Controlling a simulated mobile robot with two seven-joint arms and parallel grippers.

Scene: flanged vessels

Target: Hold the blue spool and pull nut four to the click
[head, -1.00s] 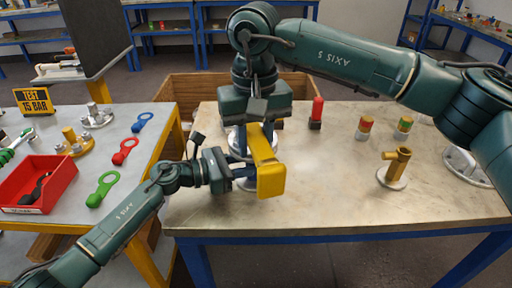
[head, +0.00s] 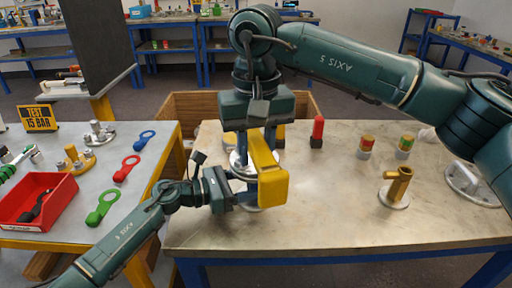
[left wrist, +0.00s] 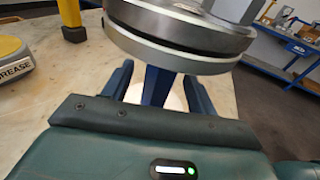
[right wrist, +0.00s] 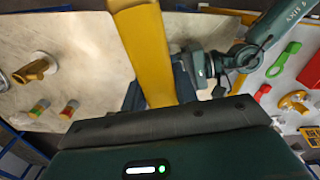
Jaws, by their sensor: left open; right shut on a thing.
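The blue spool (left wrist: 157,86) shows in the left wrist view as a blue column under a thick round steel flange (left wrist: 180,42). In the head view it is mostly hidden behind my grippers and a yellow tool. My left gripper (head: 240,186) is open, with one finger on each side of the blue column. My right gripper (head: 257,136) is shut on the yellow tool (head: 267,165), a long bar with a block end towards the camera. The bar also shows in the right wrist view (right wrist: 147,55). Nut four and the tool's far end are hidden.
A red-topped piece (head: 317,130), two banded pieces (head: 366,146) (head: 405,147) and a brass fitting (head: 397,186) stand on the right of the bench. The left table holds a red tray (head: 35,198) and coloured ring-ended tools. The bench's front right is clear.

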